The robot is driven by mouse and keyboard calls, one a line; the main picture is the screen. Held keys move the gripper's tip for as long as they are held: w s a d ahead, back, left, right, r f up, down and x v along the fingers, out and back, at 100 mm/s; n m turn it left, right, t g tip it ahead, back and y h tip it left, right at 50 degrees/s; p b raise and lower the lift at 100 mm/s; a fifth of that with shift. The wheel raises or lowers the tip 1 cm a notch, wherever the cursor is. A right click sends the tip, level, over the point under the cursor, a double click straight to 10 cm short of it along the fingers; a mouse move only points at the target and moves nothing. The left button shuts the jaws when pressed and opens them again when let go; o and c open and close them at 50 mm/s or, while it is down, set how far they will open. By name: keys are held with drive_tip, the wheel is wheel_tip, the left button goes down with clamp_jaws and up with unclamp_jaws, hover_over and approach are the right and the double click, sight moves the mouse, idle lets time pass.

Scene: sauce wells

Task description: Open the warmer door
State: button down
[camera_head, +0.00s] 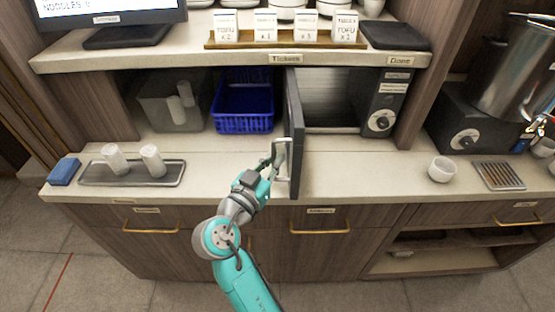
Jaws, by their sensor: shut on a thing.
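The warmer (382,103) is a dark box on the counter under the shelf, with a round knob on its right panel. Its door (294,130) stands swung out toward me, seen nearly edge-on, hinged at the left of the opening. The lit metal inside (335,100) shows to the right of the door. A pale handle (281,158) sits on the door's left-facing side. My gripper (277,162) is shut on this handle, reaching in from the lower left. The fingertips are small and partly hidden against the handle.
A blue basket (243,107) and a grey bin (174,108) stand left of the door. A tray (95,178) with two white cups and a blue sponge (64,171) lie further left. A white bowl (441,169) stands right. The counter before the warmer is clear.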

drive_tip(key=c, duration=1.2)
unclamp_jaws()
drive_tip(key=v, duration=1.2)
